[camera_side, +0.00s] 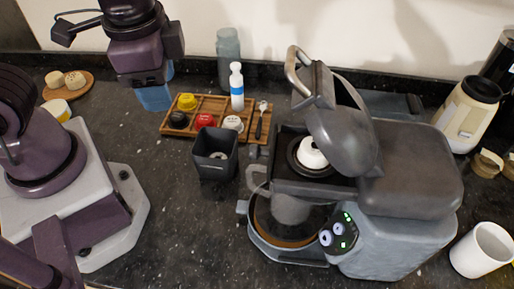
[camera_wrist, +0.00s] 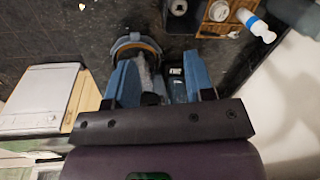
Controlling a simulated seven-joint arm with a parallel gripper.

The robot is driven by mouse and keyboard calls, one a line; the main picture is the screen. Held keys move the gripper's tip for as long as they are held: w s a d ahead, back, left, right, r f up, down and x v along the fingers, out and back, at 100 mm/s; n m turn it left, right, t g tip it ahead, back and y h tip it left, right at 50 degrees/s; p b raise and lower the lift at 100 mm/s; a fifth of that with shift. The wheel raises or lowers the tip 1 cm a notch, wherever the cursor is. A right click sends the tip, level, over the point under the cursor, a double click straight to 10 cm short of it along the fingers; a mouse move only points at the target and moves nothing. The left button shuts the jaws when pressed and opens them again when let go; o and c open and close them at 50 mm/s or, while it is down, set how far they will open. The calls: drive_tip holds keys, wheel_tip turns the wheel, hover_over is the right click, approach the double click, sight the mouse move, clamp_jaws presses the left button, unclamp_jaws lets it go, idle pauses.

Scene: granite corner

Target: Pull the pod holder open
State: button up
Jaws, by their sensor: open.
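The grey coffee machine (camera_side: 410,180) stands right of centre in the side view. Its domed lid (camera_side: 345,120), with a curved metal handle (camera_side: 297,70), is raised and tilted up. Under it the dark pod holder opening (camera_side: 292,160) shows, with a round white piece (camera_side: 312,153) in it. My gripper (camera_side: 155,98) hangs at the upper left, well away from the machine. In the wrist view my gripper (camera_wrist: 158,75) has its blue fingers apart, with nothing clearly held between them.
A wooden tray (camera_side: 178,128) with several coloured pods, a white-blue bottle (camera_side: 237,87) and a dark bin (camera_side: 214,165) stand left of the machine. A glass carafe (camera_side: 290,212) sits in its front. A white mug (camera_side: 482,250) is at right. Bare counter (camera_side: 190,235) lies front left.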

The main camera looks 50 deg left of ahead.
drive_tip(key=s+d+f+m+g+y, duration=0.1)
drive_tip(key=s+d+f+m+y, duration=0.25)
drive_tip(key=f+m+y, duration=0.2)
drive_tip(key=t+y, duration=0.2)
drive_tip(key=t, duration=1.4)
approach(250, 158)
drive_tip(key=shift+m+h, duration=0.25)
drive_tip(key=shift+m, duration=0.3)
drive_tip(key=x, duration=1.1)
drive_tip(key=shift+w+a+r, duration=0.1)
drive_tip(key=shift+a+r, duration=0.05)
drive_tip(key=shift+a, duration=0.05)
